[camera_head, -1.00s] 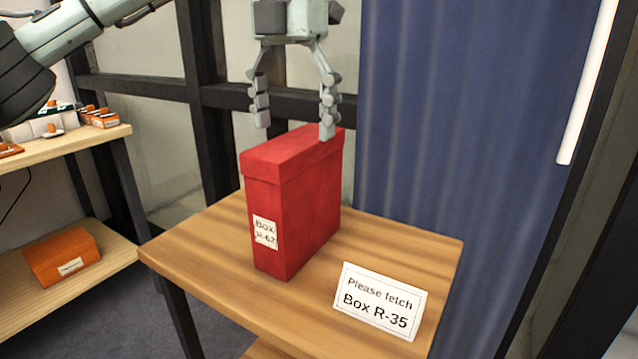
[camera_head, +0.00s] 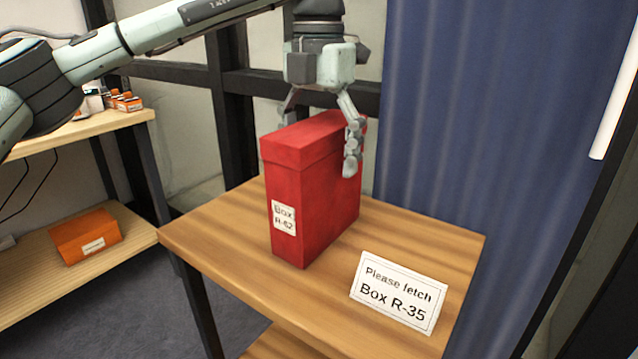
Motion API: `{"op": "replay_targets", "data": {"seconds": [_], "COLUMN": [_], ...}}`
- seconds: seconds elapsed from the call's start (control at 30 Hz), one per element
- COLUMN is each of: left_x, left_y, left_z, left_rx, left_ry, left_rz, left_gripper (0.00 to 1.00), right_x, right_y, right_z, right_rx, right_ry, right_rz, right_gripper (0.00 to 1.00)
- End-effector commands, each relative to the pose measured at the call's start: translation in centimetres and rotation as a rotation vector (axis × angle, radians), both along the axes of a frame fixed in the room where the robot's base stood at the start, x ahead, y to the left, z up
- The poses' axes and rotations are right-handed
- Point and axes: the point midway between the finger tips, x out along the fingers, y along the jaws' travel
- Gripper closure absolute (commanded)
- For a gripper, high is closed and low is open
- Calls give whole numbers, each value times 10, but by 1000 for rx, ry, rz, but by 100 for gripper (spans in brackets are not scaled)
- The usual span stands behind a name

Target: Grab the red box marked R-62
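The red box (camera_head: 315,200) stands upright on a small wooden table, its lid on. A white label (camera_head: 284,218) on its narrow front side reads "Box R-62". My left gripper (camera_head: 321,130) points down over the box from above. Its fingers are spread and straddle the upper part: one is in front of the right side face, the other is partly hidden behind the lid's far left side. I cannot tell whether either finger touches the box. My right gripper is not in view.
A white card (camera_head: 398,292) on the wooden table (camera_head: 225,240) reads "Please fetch Box R-35". A shelf at left holds an orange box (camera_head: 86,236) and small orange-capped items (camera_head: 124,101). A blue curtain (camera_head: 450,110) hangs behind, and a dark frame stands behind the box.

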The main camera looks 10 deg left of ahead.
Motion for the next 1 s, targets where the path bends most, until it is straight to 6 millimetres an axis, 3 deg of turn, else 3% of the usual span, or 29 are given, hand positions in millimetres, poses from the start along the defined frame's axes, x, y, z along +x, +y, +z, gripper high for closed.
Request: {"op": "replay_targets", "data": {"seconds": [0.07,0.63,1.0], "left_x": [0,0,0], "left_y": [0,0,-1], "left_z": [0,1,5], "left_rx": [0,0,-2], "left_ry": [0,0,-2], "left_rz": [0,0,0], "left_gripper": [28,98,100], "right_x": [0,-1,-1], "right_y": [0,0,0], "right_z": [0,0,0], "right_rx": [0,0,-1], "right_ry": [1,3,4], "right_rz": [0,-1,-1], "right_gripper": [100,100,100]}}
